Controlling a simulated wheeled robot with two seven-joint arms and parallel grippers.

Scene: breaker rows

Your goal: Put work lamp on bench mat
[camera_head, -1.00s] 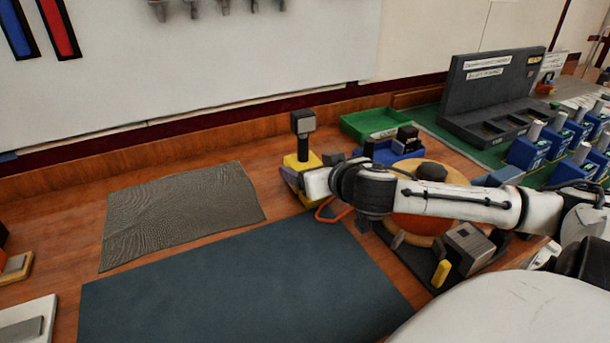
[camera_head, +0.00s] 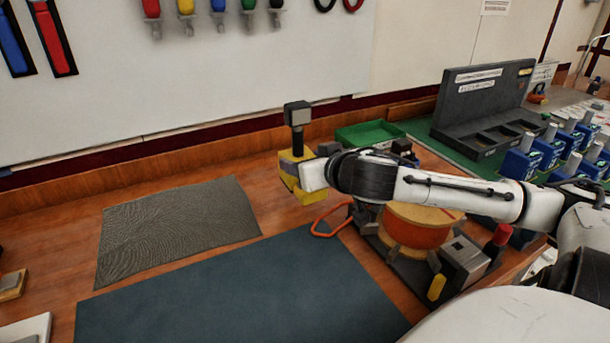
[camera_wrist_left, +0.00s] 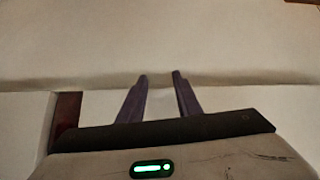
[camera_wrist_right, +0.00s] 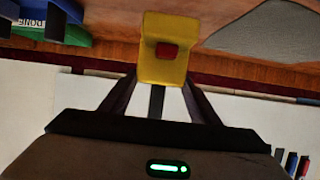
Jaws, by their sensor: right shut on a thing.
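The work lamp has a yellow base (camera_head: 300,172), a dark post and a grey box-shaped head (camera_head: 297,113). It is upright at the back middle of the bench in the head view. My right gripper (camera_wrist_right: 160,85) is shut on it; its yellow base with a red patch shows between the fingers in the right wrist view. A dark blue mat (camera_head: 240,290) lies in front, and a grey textured mat (camera_head: 180,225) lies behind it at left. I cannot tell which is the bench mat. My left gripper (camera_wrist_left: 160,75) is open and empty, facing a pale surface.
An orange spool (camera_head: 418,235) and an orange loop (camera_head: 330,220) are under and beside my right arm. A green tray (camera_head: 370,133) is behind it. Several blue breakers (camera_head: 520,160) stand at right.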

